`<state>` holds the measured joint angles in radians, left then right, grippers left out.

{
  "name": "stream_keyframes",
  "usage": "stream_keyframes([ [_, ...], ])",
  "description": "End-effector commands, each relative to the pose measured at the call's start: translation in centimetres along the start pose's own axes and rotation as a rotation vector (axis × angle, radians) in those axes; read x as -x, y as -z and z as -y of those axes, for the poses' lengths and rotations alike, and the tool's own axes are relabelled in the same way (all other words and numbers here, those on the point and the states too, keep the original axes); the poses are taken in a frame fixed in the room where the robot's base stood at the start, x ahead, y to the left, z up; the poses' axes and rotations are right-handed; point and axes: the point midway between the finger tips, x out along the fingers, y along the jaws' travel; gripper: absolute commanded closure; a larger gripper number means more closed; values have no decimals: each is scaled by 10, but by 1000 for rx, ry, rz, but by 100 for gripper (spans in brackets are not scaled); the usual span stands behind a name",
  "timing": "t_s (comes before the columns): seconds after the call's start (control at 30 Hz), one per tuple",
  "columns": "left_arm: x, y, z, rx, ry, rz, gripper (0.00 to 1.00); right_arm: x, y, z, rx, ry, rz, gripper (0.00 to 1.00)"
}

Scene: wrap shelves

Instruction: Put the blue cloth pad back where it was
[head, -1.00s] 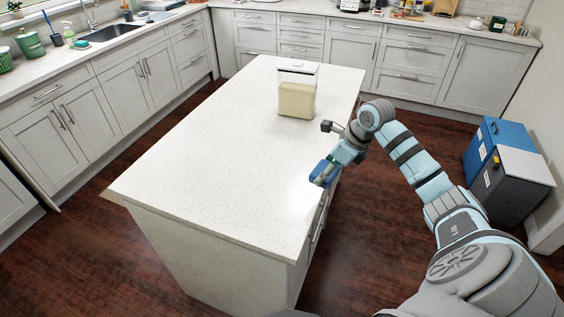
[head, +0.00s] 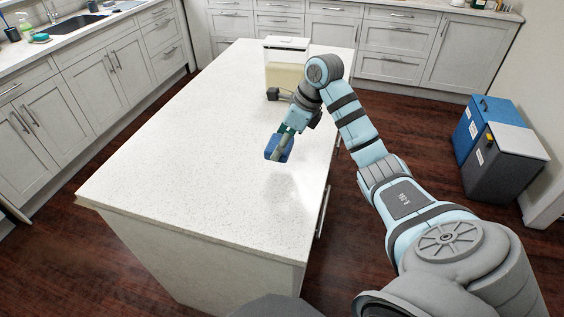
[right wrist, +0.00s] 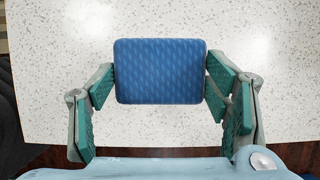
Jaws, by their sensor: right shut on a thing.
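The blue cloth pad (head: 278,147) is held in my right gripper (head: 287,137) above the white island counter (head: 190,170). In the right wrist view the pad (right wrist: 160,71) is a flat blue rectangle with rounded corners. The green-padded fingers of my right gripper (right wrist: 161,80) press on its left and right edges. White speckled countertop (right wrist: 60,40) shows beyond the pad. I cannot tell exactly how high the pad is above the counter. My left gripper is not in view.
A clear container with pale yellow contents (head: 284,72) stands on the far part of the island, behind my right wrist. The near and left parts of the island top are bare. Blue and grey bins (head: 500,150) stand on the floor at right.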

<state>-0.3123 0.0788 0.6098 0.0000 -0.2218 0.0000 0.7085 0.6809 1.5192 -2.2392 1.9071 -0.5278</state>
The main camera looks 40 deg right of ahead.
Motion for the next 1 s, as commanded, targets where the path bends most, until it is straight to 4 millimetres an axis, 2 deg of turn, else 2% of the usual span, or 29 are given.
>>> stream_keyframes([
  [0.1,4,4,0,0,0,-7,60,-14,4,1,-2,-3,-2,56],
  [0.3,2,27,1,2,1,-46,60,-49,18,2,-4,-3,-3,56],
  [0.67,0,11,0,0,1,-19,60,-54,20,2,-3,-1,-1,56],
  [0.7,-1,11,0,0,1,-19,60,-55,21,2,-3,-1,-1,28],
  [0.8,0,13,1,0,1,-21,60,-54,20,2,-3,-1,-1,12],
  [0.83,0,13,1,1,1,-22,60,-54,20,2,-3,-1,-1,10],
  [1.0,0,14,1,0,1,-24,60,-53,20,2,-3,-1,-1,10],
])
